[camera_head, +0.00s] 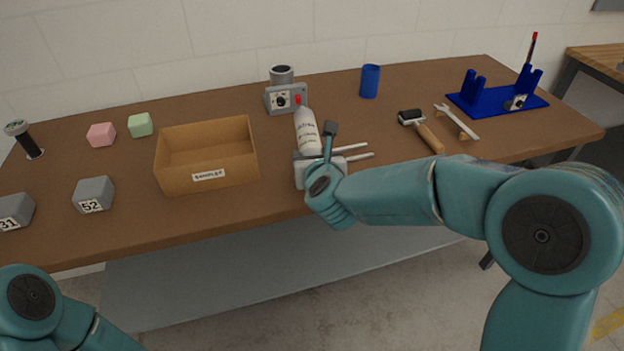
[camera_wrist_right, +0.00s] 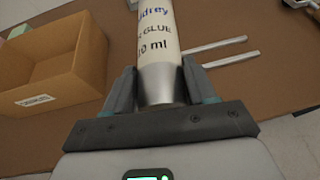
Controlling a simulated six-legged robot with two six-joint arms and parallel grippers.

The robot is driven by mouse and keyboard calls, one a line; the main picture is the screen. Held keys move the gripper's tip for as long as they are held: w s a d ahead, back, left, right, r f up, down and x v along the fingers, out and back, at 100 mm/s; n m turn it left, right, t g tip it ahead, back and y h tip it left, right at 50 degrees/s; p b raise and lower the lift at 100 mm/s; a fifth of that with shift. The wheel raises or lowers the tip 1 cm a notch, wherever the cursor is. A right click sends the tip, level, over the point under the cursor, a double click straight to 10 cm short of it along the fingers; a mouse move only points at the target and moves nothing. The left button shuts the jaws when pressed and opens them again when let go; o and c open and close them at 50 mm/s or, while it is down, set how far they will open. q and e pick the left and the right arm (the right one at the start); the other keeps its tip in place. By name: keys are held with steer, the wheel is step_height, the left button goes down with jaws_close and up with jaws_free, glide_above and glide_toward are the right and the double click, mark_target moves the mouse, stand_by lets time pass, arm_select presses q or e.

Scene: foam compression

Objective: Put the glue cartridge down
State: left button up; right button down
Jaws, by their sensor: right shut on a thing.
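The glue cartridge (camera_head: 307,131) is a white tube with printed lettering, near the middle of the table. It also shows in the right wrist view (camera_wrist_right: 158,40), where its silver lower end sits between the fingers. My right gripper (camera_head: 318,157) is shut on it; the same gripper fills the bottom of the right wrist view (camera_wrist_right: 160,95). In the head view the cartridge leans slightly, and I cannot tell whether it touches the table. My left arm shows at the lower left, but its gripper is out of the picture.
A cardboard box (camera_head: 207,184) stands left of the cartridge. A grey device with a red button (camera_head: 286,98) is behind it. Flat metal bars (camera_head: 350,152) lie to its right.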

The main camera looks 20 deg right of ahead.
step_height(320, 180, down, 5)
steer(key=shift+w+b, duration=0.1)
steer(key=shift+b, duration=0.2)
steer(key=shift+c, duration=1.8)
jaws_free()
steer(key=shift+f, duration=0.15)
